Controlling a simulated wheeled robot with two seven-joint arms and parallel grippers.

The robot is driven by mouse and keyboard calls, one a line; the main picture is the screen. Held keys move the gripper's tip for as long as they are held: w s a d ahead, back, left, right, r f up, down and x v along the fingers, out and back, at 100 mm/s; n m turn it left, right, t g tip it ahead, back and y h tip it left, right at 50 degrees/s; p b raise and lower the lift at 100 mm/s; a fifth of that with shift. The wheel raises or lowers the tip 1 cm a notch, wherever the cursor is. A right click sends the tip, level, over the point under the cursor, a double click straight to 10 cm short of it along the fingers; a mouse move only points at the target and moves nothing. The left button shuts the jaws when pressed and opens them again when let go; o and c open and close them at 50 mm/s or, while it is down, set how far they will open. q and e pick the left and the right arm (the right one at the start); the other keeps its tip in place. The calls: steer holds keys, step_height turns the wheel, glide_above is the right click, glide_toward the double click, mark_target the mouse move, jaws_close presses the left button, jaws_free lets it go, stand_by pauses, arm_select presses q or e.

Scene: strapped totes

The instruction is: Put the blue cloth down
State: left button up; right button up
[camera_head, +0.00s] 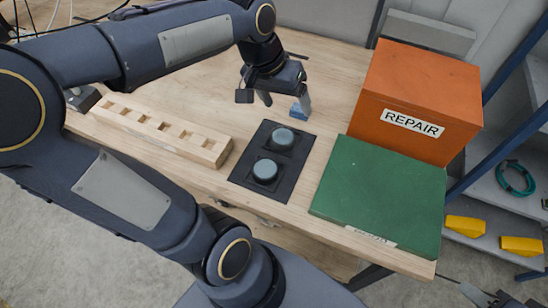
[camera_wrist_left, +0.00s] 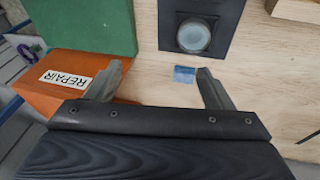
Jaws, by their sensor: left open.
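The blue cloth (camera_head: 298,112) is a small folded piece on the bare wooden table, behind the black plate. In the left wrist view the cloth (camera_wrist_left: 184,74) lies just beyond and between the fingertips, nearer the right finger, with a gap visible on the left. My left gripper (camera_head: 287,101) is open above the table, right at the cloth; one finger partly overlaps it in the head view. It also shows open in the wrist view (camera_wrist_left: 160,68). A grey and dark part at the bottom right edge may be my right gripper (camera_head: 485,297), mostly cut off.
A black plate (camera_head: 240,174) with two round grey-blue pucks lies in front of the cloth. A slotted wooden block (camera_head: 160,130) is to its left. A green box (camera_head: 385,190) and an orange REPAIR box (camera_head: 420,85) stand right. Bare table (camera_head: 335,70) lies behind.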

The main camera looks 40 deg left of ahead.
arm_select(q)
steer(key=s+d+f+t, duration=0.1)
steer(key=s+d+f, duration=0.1)
steer(key=s, duration=0.4)
steer(key=s+d+f+t+h, duration=0.1)
steer(key=s+d+f, duration=0.1)
steer(key=s+d, duration=0.2)
steer(key=shift+s+h, duration=0.3)
steer(key=shift+s, duration=0.85)
steer(key=shift+d, duration=0.1)
